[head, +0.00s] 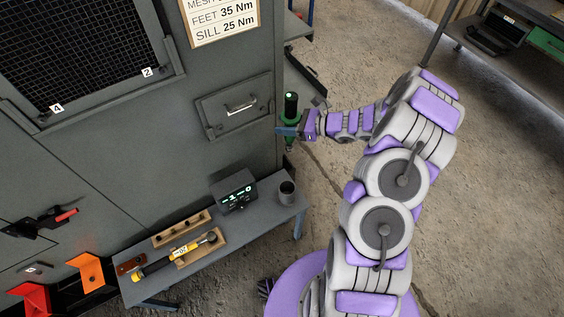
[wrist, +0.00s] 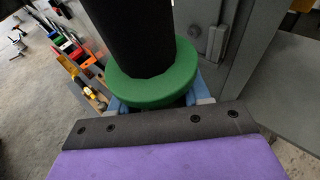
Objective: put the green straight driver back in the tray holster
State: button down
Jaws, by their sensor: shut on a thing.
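The green driver (head: 290,105) stands upright, with a black grip above a green collar. My gripper (head: 287,131) is shut on it just below the collar, holding it in the air beside the grey enclosure's right edge. In the wrist view the black grip and the green collar (wrist: 155,85) fill the upper middle, with blue fingers on either side below. The driver's lower end is mostly hidden. A dark open-topped cup (head: 287,194), which looks like the holster, stands at the right end of the grey tray bench (head: 262,222). The driver is above the cup and apart from it.
A display box (head: 233,191) stands left of the cup. Open floor lies to the right.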

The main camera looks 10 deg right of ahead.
aim_at(291, 151)
jog(key=s+f+g, duration=0.1)
jog(key=f, duration=0.2)
jog(key=s+f+n+g+y+p, duration=0.1)
jog(key=f, duration=0.3)
jog(key=s+d+f+n, duration=0.1)
jog(key=f, duration=0.2)
jog(key=shift+s+d+f+g, duration=0.1)
jog(key=shift+s+f+g, duration=0.05)
jog(key=shift+s+g, duration=0.25)
jog(key=shift+n+g, duration=0.6)
jog(key=shift+g, duration=0.1)
jog(key=a+f+b, duration=0.1)
jog(key=f, duration=0.4)
jog(key=s+a+f+b, duration=0.1)
jog(key=f, duration=0.5)
jog(key=s+a+f+b, duration=0.1)
jog(key=f, duration=0.5)
jog(key=shift+s, duration=0.25)
